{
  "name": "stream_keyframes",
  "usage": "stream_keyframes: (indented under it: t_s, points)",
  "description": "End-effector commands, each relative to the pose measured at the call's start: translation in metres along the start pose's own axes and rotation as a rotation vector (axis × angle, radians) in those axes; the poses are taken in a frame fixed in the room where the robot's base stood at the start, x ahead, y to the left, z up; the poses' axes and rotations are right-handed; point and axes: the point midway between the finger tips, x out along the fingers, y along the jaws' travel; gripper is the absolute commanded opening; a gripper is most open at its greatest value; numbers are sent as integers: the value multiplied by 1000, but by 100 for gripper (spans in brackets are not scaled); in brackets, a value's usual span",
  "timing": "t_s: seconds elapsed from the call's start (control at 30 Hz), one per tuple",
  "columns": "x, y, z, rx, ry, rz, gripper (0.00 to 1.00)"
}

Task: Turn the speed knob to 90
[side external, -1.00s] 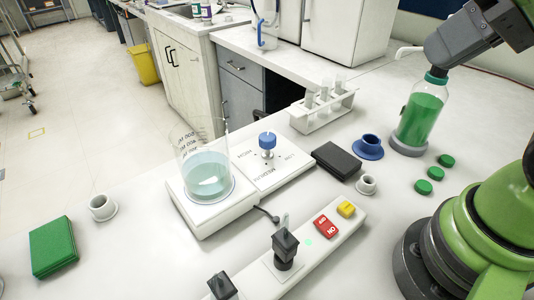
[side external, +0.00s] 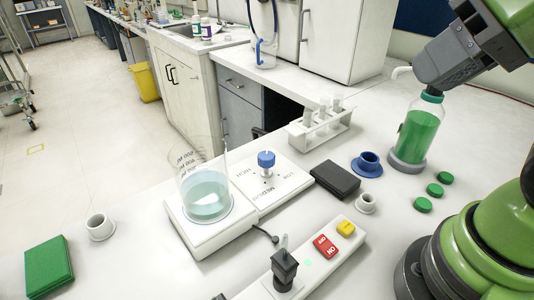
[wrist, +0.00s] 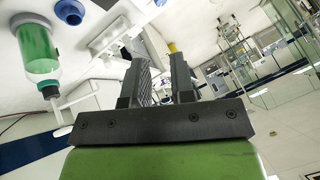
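The speed knob (side external: 266,159) is a blue-topped dial on the white stirrer's control panel (side external: 283,184), which is printed with LOW, MEDIUM and HIGH. Its exact pointer setting is too small to read. A beaker of pale blue liquid (side external: 207,197) stands on the stirrer's plate to the left of the knob. My gripper (wrist: 162,60) shows in the wrist view with its two dark fingers apart and nothing between them. I cannot make out the knob in the wrist view.
A green wash bottle (side external: 413,132) stands at right, near a blue flanged cup (side external: 367,164) and green caps (side external: 435,190). A black box (side external: 335,180) sits right of the panel, a tube rack (side external: 318,126) behind it. A power strip (side external: 325,262) lies in front.

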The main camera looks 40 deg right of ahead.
Motion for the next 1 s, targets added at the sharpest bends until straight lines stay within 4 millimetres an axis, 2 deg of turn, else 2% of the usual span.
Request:
stream_keyframes:
  t_s: [0.03, 0.17, 0.37, 0.5, 0.67, 0.8, 0.9, 1.0]
  points:
    - [1, -2, -4, -23, -10, 4, 34]
    - [8, -10, -25, -179, -66, 24, 64]
    - [46, -28, -74, -586, -214, 41, 64]
    - [88, -37, -102, -881, -327, 23, 64]
    - [148, -42, -120, -1211, -461, -32, 64]
    - [204, -41, -122, -1481, -573, -107, 64]
    - [238, -38, -118, -1637, -636, -164, 64]
    - [261, -34, -113, -1746, -681, -212, 64]
